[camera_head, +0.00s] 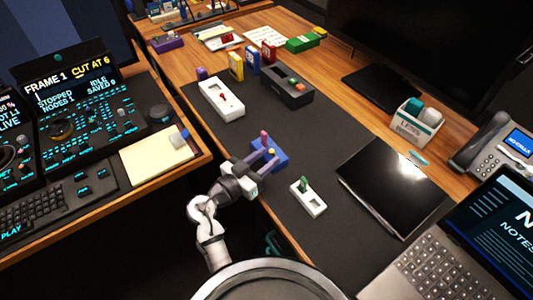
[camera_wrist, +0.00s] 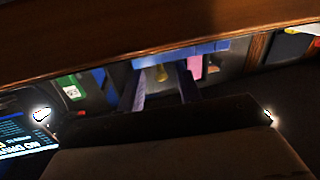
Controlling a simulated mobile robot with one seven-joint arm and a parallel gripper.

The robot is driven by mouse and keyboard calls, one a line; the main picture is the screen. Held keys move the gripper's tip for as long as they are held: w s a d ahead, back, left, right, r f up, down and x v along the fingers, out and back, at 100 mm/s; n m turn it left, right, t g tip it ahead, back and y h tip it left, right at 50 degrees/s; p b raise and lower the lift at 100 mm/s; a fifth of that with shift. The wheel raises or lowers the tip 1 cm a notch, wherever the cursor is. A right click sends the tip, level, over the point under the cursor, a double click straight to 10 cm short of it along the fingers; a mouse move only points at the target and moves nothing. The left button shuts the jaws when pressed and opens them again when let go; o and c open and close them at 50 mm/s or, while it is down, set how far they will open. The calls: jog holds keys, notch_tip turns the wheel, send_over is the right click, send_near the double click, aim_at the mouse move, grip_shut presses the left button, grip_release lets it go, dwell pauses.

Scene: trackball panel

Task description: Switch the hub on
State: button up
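No item is readably labelled as the hub. A blue box (camera_head: 282,160) with a pink upright piece (camera_head: 264,138) and a small yellow piece (camera_head: 271,151) sits near the mat's left edge. My gripper (camera_head: 264,163) is at this box, its fingers spread. In the wrist view the fingers (camera_wrist: 161,86) are apart, with the yellow piece (camera_wrist: 162,74) between them in the picture and the pink piece (camera_wrist: 195,66) to the right. Contact cannot be told. A white block with a green lever (camera_head: 304,184) and a larger white block with a red piece (camera_head: 222,98) lie on the mat.
The dark mat (camera_head: 330,135) has free room in its middle. A black tablet (camera_head: 392,185) lies to the right, with a laptop (camera_head: 450,250) in front. A black box with coloured pieces (camera_head: 290,95) stands farther back. A control console (camera_head: 85,110) is on the left desk.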

jog(key=shift+w+d, duration=0.35)
grip_shut()
